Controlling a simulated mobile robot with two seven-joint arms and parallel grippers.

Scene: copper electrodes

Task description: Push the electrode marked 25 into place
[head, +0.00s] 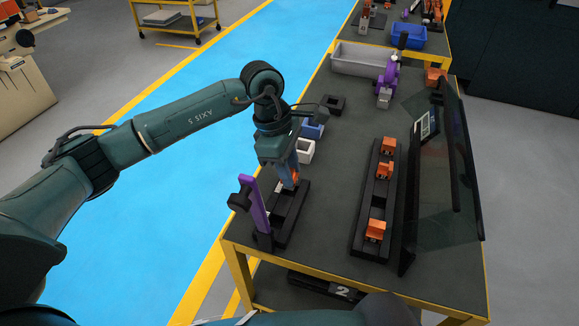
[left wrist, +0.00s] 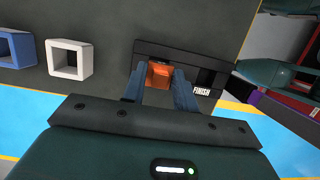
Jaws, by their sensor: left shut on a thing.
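My left gripper (head: 289,182) points down over a black fixture (head: 280,226) near the front left of the table. It is shut on an orange electrode (left wrist: 159,74). In the left wrist view the electrode sits between the two blue-grey fingertips, at the black fixture (left wrist: 218,62), whose label reads "FINISH". No number is readable on the electrode, and I cannot tell how deep it sits. A purple upright (head: 252,204) with a black part stands at the fixture's near end. My right gripper is not in view.
A long black rack (head: 369,221) with several orange blocks (head: 376,230) lies to the right, beside a dark transparent screen (head: 447,190). A white square holder (head: 306,152) and a blue one (head: 313,130) stand behind my gripper. The table between fixture and rack is clear.

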